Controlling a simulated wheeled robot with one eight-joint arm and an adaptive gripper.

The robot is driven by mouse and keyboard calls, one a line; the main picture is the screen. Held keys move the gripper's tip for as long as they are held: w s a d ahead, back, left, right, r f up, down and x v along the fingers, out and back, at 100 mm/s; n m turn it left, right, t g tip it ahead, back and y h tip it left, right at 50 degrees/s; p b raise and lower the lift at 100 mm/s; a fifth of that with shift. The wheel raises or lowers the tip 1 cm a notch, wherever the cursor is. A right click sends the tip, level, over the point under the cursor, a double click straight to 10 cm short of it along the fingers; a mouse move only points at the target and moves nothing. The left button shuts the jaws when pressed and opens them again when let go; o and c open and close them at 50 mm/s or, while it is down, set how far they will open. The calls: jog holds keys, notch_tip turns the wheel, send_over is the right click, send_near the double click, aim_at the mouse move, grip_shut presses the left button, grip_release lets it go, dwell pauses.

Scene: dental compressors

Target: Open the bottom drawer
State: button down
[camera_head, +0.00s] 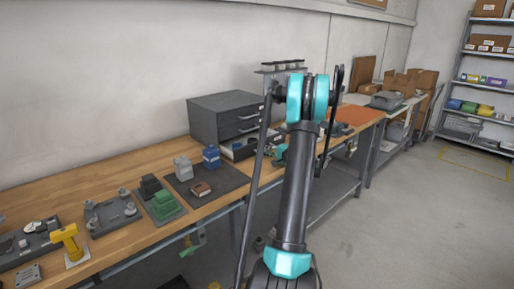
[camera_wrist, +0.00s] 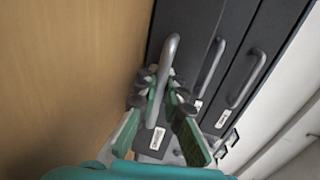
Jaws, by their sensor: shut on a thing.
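A dark grey drawer cabinet (camera_head: 222,118) stands on the wooden workbench. Its bottom drawer (camera_head: 238,150) sticks out from the front in the head view, while the drawers above look closed. In the wrist view, the bottom drawer's grey bar handle (camera_wrist: 171,50) is nearest the wood and appears larger than the other handles. My gripper (camera_wrist: 160,88) has its green fingers shut on this handle, one on each side. A white label (camera_wrist: 157,138) shows on the bottom drawer's front. In the head view my arm hides most of the gripper and the handle.
The workbench (camera_head: 120,220) carries a dark mat (camera_head: 226,184) with a blue item (camera_head: 211,157) and a grey item (camera_head: 183,168). Green, grey and yellow parts lie further left. Shelving (camera_head: 488,80) stands at the far right. The floor (camera_head: 430,220) right of the bench is clear.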

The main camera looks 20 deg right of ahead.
jog(key=v, duration=0.3)
jog(key=f+v, duration=0.1)
jog(key=v, duration=0.2)
jog(key=shift+s+d+f, duration=0.15)
jog(key=shift+s, duration=0.25)
jog(key=c, duration=1.9)
grip_release()
jog(key=shift+s, duration=0.1)
jog(key=v, duration=1.2)
